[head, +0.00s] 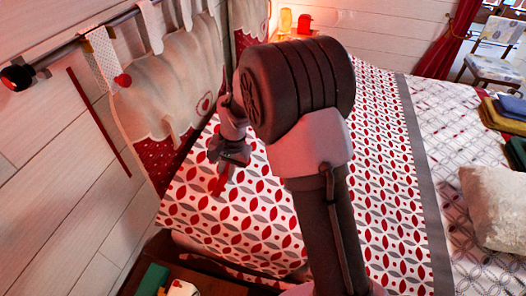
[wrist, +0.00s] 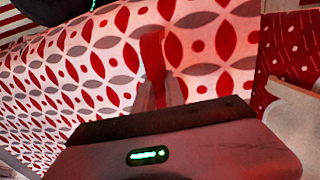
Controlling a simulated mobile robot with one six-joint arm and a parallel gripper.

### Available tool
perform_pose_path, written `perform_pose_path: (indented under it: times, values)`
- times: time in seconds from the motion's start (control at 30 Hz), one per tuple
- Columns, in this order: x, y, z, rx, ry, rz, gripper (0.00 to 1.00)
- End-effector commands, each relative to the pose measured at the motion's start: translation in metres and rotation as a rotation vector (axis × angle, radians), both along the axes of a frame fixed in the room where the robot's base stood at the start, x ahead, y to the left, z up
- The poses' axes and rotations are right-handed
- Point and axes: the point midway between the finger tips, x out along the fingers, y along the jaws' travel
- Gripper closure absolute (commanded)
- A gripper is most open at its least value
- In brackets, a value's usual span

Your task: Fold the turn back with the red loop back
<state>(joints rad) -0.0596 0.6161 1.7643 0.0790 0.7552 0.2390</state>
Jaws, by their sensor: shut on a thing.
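The turn back (head: 255,220) is a white cloth with a red and grey petal pattern, lying over the bed up to a grey band (head: 428,190) on the right. The red loop (head: 218,187) is at my gripper (head: 222,174), near the headboard end of the cloth. In the wrist view the red loop (wrist: 153,50) stands between the two pale fingers of my gripper (wrist: 160,92), which are shut on it. The patterned cloth (wrist: 110,50) fills most of the wrist view behind it. My arm hides the middle of the cloth in the head view.
A padded cream and red headboard cover (head: 175,90) hangs from a rail (head: 100,35) at the left. A cream pillow (head: 495,205) and folded cloths (head: 505,115) lie on the bed at right. A dark bedside table (head: 205,280) stands at the near left.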

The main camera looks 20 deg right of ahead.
Motion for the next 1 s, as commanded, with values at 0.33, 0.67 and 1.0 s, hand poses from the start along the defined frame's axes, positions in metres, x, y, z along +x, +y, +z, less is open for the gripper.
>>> perform_pose_path:
  times: [0.33, 0.67, 1.0]
  values:
    - [-0.011, -0.013, 0.021, 0.031, -0.012, 0.001, 1.0]
    - [-0.028, -0.04, 0.054, 0.08, -0.046, -0.005, 1.0]
    - [-0.046, -0.065, 0.085, 0.132, -0.078, 0.0, 1.0]
